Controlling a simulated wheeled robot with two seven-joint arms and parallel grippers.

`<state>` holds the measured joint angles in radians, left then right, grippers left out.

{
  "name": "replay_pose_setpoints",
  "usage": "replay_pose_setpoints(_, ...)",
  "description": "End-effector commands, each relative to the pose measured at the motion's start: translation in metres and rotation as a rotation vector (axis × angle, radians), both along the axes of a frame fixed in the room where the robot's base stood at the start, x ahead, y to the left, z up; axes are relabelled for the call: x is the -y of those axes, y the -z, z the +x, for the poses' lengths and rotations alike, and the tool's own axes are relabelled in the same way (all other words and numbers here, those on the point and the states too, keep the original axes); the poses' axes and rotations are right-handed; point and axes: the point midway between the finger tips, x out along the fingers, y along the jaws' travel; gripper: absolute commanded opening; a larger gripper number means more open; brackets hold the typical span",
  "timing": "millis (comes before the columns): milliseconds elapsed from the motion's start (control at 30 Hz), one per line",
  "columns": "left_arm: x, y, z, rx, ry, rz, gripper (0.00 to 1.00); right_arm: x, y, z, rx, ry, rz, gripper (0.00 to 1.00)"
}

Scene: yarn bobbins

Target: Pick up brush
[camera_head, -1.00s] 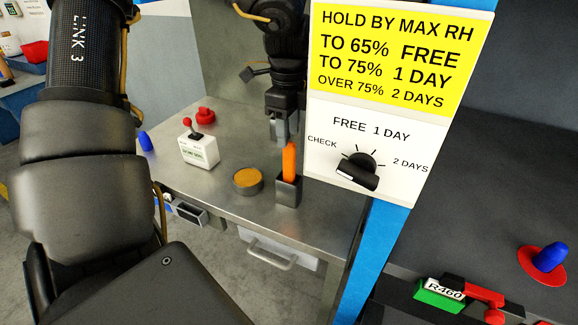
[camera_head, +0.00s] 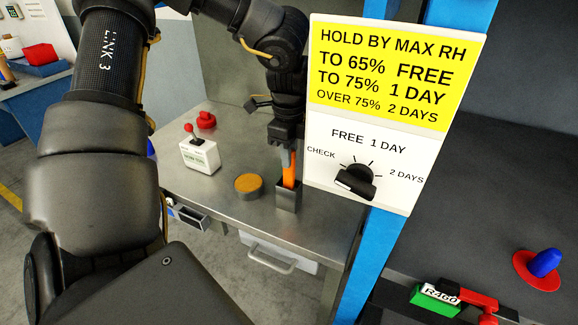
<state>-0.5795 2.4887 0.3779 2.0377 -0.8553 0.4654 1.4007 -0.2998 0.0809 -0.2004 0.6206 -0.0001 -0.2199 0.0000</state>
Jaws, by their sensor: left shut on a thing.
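The brush shows as an orange handle (camera_head: 290,172) standing upright in a small grey metal holder (camera_head: 287,198) on the bench. Its lower end is hidden inside the holder. My left gripper (camera_head: 287,152) points down from above and is shut on the upper part of the handle. The brush is still in the holder. My right gripper is not in view.
On the metal bench (camera_head: 225,215) stand a round orange-topped tin (camera_head: 248,185), a white box with a red-knobbed lever (camera_head: 200,157) and a red knob (camera_head: 206,120). A sign panel with a dial (camera_head: 365,150) stands close to the gripper's right.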

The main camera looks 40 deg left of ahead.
Motion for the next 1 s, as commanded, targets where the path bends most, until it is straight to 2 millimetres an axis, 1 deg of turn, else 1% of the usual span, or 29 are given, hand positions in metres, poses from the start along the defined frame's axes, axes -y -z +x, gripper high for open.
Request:
replay_pose_setpoints(333,0.0,-0.004,0.001,0.002,0.0,0.001,0.0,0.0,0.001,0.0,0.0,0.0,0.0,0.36)
replay_pose_setpoints(467,0.0,-0.014,0.001,0.004,-0.001,0.001,0.0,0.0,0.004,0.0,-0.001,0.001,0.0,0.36)
replay_pose_setpoints(567,0.0,-0.028,0.001,0.005,0.0,0.001,0.0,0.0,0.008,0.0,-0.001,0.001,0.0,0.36)
replay_pose_setpoints(667,0.0,-0.047,0.002,0.006,-0.001,0.003,0.0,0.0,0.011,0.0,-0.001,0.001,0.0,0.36)
replay_pose_setpoints(833,0.0,-0.089,0.001,0.008,-0.001,0.001,0.0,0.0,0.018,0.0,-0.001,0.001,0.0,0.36)
replay_pose_setpoints(933,0.001,-0.12,0.001,0.008,-0.002,-0.003,0.0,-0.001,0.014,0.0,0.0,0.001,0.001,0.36)
replay_pose_setpoints(1000,0.001,-0.146,0.001,0.007,-0.003,-0.003,0.0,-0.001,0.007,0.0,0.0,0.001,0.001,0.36)
